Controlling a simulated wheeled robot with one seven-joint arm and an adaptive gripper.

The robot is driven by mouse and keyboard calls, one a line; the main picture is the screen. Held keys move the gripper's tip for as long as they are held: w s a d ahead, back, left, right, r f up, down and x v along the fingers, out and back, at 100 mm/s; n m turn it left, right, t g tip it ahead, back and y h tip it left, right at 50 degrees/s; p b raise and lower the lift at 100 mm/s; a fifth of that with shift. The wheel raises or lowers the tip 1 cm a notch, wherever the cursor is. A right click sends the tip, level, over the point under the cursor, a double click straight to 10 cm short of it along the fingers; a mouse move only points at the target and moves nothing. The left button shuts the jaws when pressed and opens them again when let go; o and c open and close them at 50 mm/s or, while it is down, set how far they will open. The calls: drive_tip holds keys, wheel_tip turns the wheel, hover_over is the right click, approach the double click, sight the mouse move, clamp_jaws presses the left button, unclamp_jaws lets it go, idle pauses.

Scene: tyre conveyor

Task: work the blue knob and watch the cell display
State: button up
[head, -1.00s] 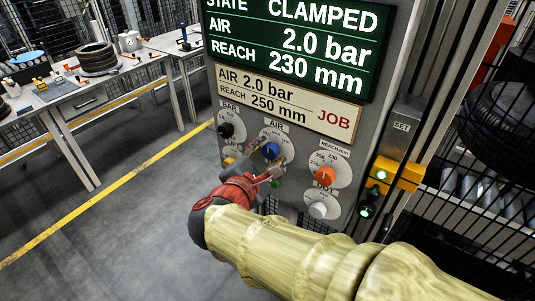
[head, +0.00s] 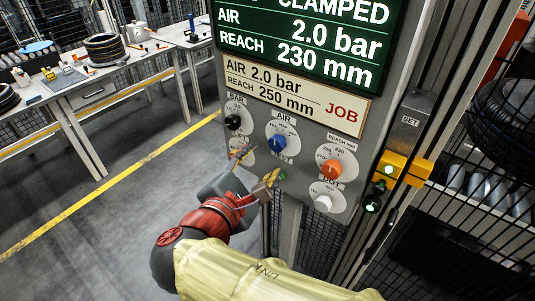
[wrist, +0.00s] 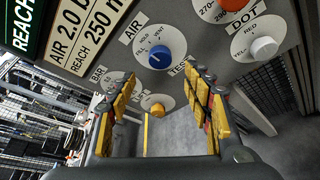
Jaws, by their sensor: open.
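The blue knob (head: 278,142) sits on the white AIR dial of the grey panel, and shows upper middle in the wrist view (wrist: 159,55). I cannot tell its exact setting. My gripper (head: 257,167) is open and empty, below and apart from the knob. In the wrist view the yellow-padded fingers (wrist: 162,92) spread wide with nothing between them. The green cell display (head: 300,38) reads CLAMPED, AIR 2.0 bar, REACH 230 mm; its top is cut off. The JOB card (head: 293,95) below reads AIR 2.0 bar, REACH 250 mm.
Around the blue knob are a black knob (head: 233,122), an orange REACH knob (head: 331,169), a white DOT knob (head: 323,203) and a yellow knob (wrist: 157,110). A yellow SET box (head: 404,167) with green lamps stands right. Mesh fencing is far right; open floor lies left.

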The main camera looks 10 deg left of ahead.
drive_tip(key=shift+v, duration=1.2)
drive_tip(key=shift+a, duration=0.1)
drive_tip(key=s+d+f+m+g, duration=0.4)
drive_tip(key=d+f+m, duration=0.1)
drive_tip(key=d+f, duration=0.15)
drive_tip(key=s+d+f+m+g, duration=0.4)
drive_tip(key=d+f+g, duration=0.1)
drive_tip(key=f, duration=0.2)
drive_tip(key=d+r+m+p, duration=0.1)
drive_tip(key=d+r+m, duration=0.2)
drive_tip(key=d+m, duration=0.5)
drive_tip(key=s+d+r+m+y+p, duration=0.1)
drive_tip(key=d+r+m+p, duration=0.1)
drive_tip(key=d+m, duration=0.6)
drive_tip(key=d+r, duration=0.1)
drive_tip(key=d, duration=0.4)
drive_tip(key=shift+s+r+y, duration=0.2)
drive_tip(key=shift+s+y, duration=0.1)
